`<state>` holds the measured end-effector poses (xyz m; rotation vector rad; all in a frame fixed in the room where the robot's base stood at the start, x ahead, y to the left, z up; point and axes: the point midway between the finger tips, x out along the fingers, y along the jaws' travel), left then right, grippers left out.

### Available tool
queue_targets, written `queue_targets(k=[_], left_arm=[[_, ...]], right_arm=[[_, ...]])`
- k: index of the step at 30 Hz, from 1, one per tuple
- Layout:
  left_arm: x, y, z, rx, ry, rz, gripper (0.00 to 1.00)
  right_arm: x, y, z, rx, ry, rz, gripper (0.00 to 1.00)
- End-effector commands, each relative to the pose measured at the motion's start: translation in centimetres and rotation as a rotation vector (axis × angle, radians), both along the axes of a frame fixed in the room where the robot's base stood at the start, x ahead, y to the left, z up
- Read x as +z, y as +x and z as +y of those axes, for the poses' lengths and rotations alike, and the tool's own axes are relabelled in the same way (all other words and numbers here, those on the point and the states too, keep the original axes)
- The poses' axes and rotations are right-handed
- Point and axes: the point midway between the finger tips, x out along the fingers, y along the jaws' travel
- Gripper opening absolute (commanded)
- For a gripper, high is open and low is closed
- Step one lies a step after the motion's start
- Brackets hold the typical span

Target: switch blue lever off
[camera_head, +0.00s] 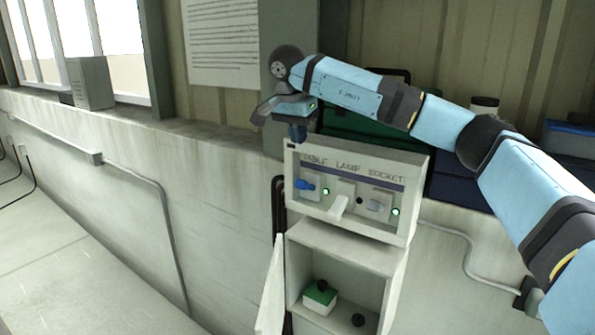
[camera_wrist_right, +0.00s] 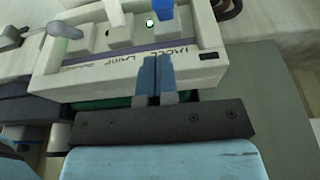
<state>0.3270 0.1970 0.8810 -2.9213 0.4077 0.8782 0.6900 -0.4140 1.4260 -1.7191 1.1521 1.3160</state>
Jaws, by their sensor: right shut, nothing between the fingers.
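The blue lever (camera_head: 304,184) is on the left of a white switch panel (camera_head: 419,170), under the label TABLE. A green light (camera_head: 326,191) glows beside it. In the right wrist view the blue lever (camera_wrist_right: 163,9) shows at the top edge, partly cut off. My right gripper (camera_head: 297,133) is above the panel's top left, apart from the lever. In the right wrist view its blue fingers (camera_wrist_right: 156,62) are together and empty, over the panel's edge near the lettering. My left gripper is not in view.
A white lever (camera_head: 340,205) under LAMP points downward, beside a dark light. A grey lever (camera_head: 375,205) under SOCKET has a lit green light (camera_head: 395,212). Below is an open cabinet (camera_head: 390,262) holding a green-and-white box (camera_head: 319,298). Cases stand on the ledge behind.

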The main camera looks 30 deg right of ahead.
Motion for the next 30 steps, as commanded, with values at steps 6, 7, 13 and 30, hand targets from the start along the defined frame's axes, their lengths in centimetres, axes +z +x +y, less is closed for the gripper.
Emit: queue_targets(k=[6, 7, 13, 30], left_arm=[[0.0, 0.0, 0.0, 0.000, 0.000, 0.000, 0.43], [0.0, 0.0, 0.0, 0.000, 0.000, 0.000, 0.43], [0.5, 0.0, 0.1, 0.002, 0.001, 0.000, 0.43], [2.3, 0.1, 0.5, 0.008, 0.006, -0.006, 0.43]], right_arm=[[-0.1, 0.0, 0.1, 0.001, 0.002, 0.001, 0.00], [-0.1, 0.0, 0.1, 0.001, 0.002, 0.001, 0.00], [-1.7, 0.2, -0.3, 0.001, 0.003, 0.004, 0.00], [-9.6, 1.0, -2.2, 0.002, 0.003, 0.002, 0.00]])
